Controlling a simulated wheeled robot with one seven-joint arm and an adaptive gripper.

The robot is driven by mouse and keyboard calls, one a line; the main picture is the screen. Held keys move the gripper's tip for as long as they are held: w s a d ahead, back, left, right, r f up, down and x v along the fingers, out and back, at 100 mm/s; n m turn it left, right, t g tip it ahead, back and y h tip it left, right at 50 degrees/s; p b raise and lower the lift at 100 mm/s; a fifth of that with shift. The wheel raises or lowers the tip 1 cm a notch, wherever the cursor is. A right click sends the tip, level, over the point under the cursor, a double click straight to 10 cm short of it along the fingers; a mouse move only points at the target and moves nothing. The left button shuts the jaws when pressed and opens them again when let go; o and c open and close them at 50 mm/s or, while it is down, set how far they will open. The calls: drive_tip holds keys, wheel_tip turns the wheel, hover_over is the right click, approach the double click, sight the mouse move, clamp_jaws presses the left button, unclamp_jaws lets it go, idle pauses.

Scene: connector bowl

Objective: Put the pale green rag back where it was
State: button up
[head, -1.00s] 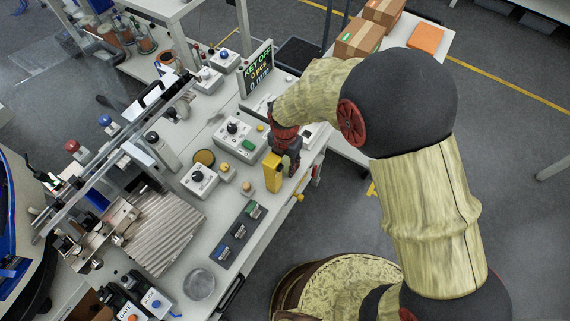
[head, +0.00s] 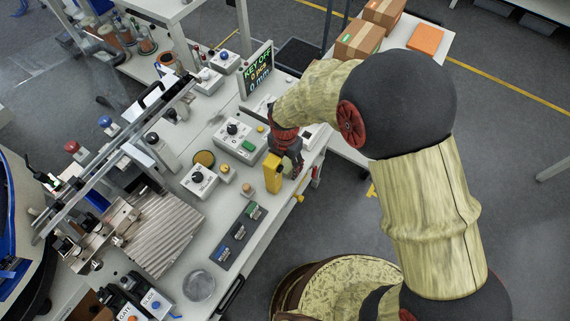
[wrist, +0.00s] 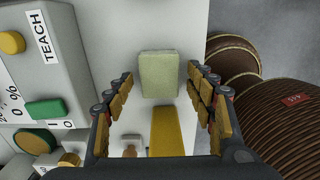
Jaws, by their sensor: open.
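The pale green rag (wrist: 158,75) is a small folded rectangle on the pale bench top in the wrist view. My gripper (wrist: 160,88) is open, with one finger to the left of the rag and one to the right. Nothing is held between the fingers, and the rag appears apart from both. In the head view my gripper (head: 288,170) points down over the bench's right edge. I cannot make out the rag there.
A yellow block (head: 272,173) stands close beside my gripper; it shows between the fingers in the wrist view (wrist: 167,131). A control box with a green button (head: 238,138) is to the left. A display (head: 258,68) stands behind. Floor lies beyond the right edge.

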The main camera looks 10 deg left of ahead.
sight(285, 166)
wheel_tip(285, 166, up, 12)
drive_tip(key=p, duration=0.2)
drive_tip(key=shift+r+p, duration=0.15)
drive_tip(key=shift+p, duration=0.2)
drive_tip(key=d+r+m+t, duration=0.1)
drive_tip(key=d+r+m, duration=0.7)
drive_tip(key=r, duration=0.2)
drive_tip(key=s+d+r+m+t, duration=0.2)
drive_tip(key=s+d+r+m, duration=0.5)
drive_tip(key=d+m, duration=0.2)
drive_tip(key=s+d+r+m+t, duration=0.2)
drive_tip(key=s+d+r+m, duration=0.5)
drive_tip(key=d+m, duration=0.3)
drive_tip(key=m, duration=0.4)
drive_tip(key=shift+t, duration=0.3)
drive_tip(key=shift+c, duration=0.6)
